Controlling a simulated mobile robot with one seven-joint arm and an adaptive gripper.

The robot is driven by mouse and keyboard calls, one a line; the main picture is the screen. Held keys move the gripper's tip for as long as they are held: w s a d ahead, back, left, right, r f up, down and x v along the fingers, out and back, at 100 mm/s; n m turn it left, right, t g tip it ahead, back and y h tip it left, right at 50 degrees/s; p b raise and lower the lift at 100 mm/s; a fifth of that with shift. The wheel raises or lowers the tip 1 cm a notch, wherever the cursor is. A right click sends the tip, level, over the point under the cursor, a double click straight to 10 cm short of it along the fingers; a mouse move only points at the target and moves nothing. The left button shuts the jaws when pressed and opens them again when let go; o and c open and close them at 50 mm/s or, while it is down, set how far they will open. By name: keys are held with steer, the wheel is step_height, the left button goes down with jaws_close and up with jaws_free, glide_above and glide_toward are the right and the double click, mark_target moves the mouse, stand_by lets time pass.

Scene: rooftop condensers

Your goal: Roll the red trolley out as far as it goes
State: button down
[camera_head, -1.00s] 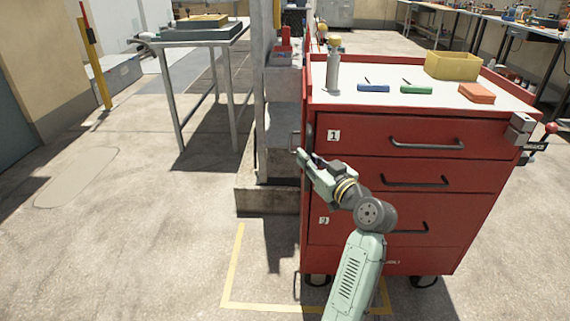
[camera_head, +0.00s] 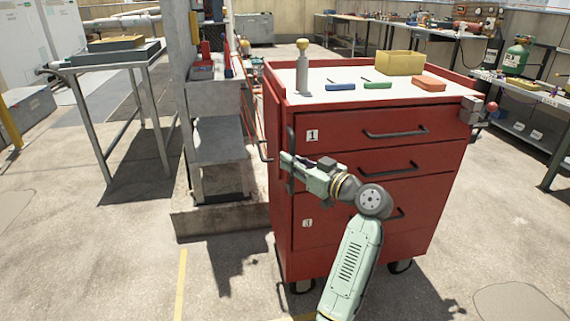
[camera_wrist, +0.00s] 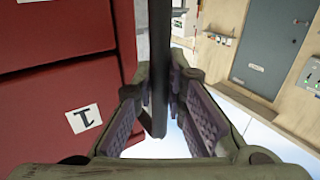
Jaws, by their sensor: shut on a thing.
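The red trolley (camera_head: 350,215) stands on its castors in the middle of the head view, with black drawer handles and number labels on its front. Its dark upright handle bar (camera_head: 291,150) is at the left front edge. My gripper (camera_head: 284,166) is at that bar, with the arm reaching up from below. In the wrist view the dark bar (camera_wrist: 159,75) runs between the two fingers, beside the red drawer fronts (camera_wrist: 60,80). The fingers are closed around the bar, which partly hides their contact.
A grey stand (camera_head: 220,150) is close on the left, with a metal table (camera_head: 107,60) beyond. A workbench (camera_head: 540,95) is at the right. Yellow tape (camera_head: 181,280) marks open floor.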

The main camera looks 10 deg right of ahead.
steer(key=shift+a, duration=0.2)
steer(key=c, duration=1.6)
jaws_free()
steer(key=shift+d, duration=0.1)
steer(key=v, duration=1.2)
